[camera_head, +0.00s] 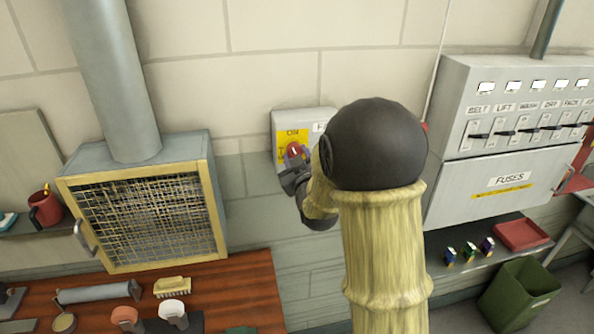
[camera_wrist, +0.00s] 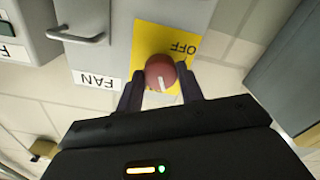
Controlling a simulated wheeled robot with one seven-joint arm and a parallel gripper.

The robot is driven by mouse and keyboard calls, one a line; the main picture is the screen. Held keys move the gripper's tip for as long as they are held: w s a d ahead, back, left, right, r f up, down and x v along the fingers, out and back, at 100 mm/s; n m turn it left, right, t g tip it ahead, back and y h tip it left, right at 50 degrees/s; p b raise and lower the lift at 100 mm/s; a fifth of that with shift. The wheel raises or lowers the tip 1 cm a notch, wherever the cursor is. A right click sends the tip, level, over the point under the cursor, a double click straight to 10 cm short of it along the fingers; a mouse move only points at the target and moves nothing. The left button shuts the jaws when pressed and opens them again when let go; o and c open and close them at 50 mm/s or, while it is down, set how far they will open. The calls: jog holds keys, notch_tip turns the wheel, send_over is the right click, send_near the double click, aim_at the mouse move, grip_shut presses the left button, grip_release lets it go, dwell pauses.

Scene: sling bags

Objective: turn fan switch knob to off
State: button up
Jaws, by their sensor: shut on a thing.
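The fan switch is a grey wall box (camera_head: 288,119) with a yellow plate, read "ON" at its top in the head view. Its round red knob (camera_head: 294,149) sits on the plate. In the wrist view the knob (camera_wrist: 158,70) shows a white mark pointing down toward my gripper's body, away from the upside-down "OFF" (camera_wrist: 183,47) at upper right. The "FAN" label (camera_wrist: 97,80) is beside the plate. My gripper (camera_head: 292,168) is at the knob, with one dark finger on each side, shut on it. My arm hides the box's right part in the head view.
A grey fuse panel (camera_head: 512,190) with labelled levers is on the right wall. A mesh-fronted metal hood (camera_head: 208,160) with a duct is at left, above a wooden bench (camera_head: 240,290) holding a brush and cups. A green bin (camera_head: 520,295) stands at lower right.

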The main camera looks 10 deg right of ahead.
jog(key=n+b, duration=1.2)
jog(key=b, duration=0.1)
jog(key=shift+n, duration=0.4)
jog(key=o, duration=1)
jog(key=shift+s+b, duration=0.1)
jog(key=shift+b, duration=0.2)
